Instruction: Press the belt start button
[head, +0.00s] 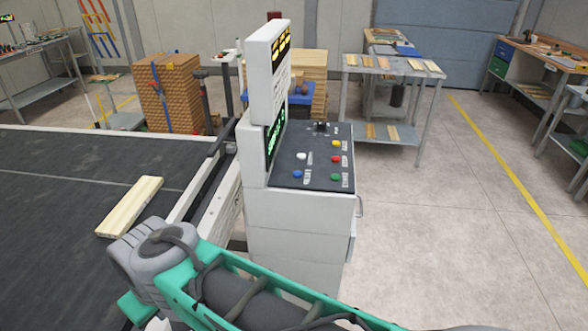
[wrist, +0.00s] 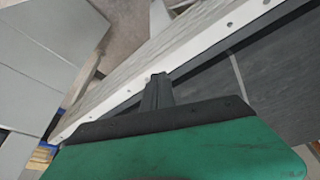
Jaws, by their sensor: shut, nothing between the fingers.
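The control console (head: 295,222) stands upright at the middle of the head view, beside the conveyor. Its sloped dark panel (head: 316,182) carries a white button (head: 300,156), a blue button (head: 297,173), a yellow button (head: 336,144), a red button (head: 336,159), a green button (head: 335,176) and a black knob (head: 321,127). Labels beside them are too small to read, so I cannot tell which starts the belt. My gripper (wrist: 158,79) shows in the wrist view, fingers together and empty, over the white conveyor rail. Its fingertips do not show in the head view; it is apart from the buttons.
The dark conveyor belt (head: 60,185) lies left of the console, with a wooden board (head: 130,206) on it. My arm crosses in front of the console's base. Stacked wood (head: 170,95) and a metal table (head: 385,68) stand behind.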

